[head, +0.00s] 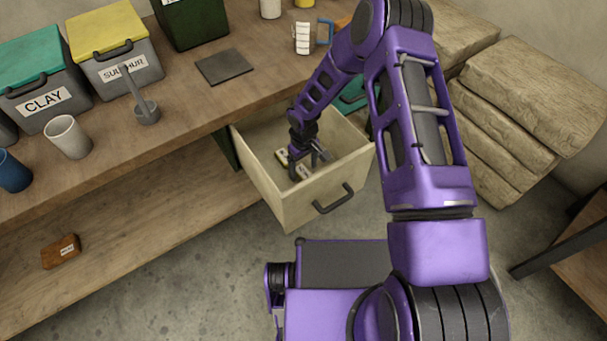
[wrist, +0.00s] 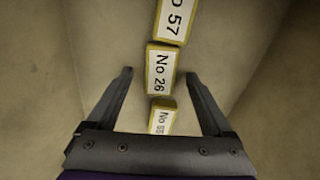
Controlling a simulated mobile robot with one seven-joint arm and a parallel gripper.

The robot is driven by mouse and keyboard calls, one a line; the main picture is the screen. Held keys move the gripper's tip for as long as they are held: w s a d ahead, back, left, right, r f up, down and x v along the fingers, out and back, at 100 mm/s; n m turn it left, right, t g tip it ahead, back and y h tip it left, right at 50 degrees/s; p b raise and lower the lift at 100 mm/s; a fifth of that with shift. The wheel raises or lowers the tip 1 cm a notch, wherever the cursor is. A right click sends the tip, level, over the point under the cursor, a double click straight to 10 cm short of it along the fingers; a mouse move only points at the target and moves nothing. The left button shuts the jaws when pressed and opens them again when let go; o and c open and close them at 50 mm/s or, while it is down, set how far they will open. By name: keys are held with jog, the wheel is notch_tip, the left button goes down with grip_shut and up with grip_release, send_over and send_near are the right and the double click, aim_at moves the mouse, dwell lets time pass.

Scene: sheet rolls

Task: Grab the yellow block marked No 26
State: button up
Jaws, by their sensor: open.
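The yellow block marked No 26 (wrist: 161,70) lies in the open drawer, with its white label facing up. It is the middle one of three yellow blocks in a row in the wrist view. My gripper (wrist: 163,98) is open above the row, its two fingers apart on either side, with the No 26 block between and slightly beyond the fingertips. In the head view my gripper (head: 312,160) reaches down into the drawer (head: 315,200). Yellow blocks show beside it there, but their labels are too small to read.
A block ending in 57 (wrist: 175,18) lies just beyond No 26, and another block (wrist: 162,120), its number partly unclear, lies nearer my palm. Drawer walls surround them. Above, the workbench (head: 185,110) holds a grey plate (head: 223,67), bins and cups.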

jog(key=shift+f, duration=0.55)
grip_shut()
jog(key=shift+r, duration=0.1)
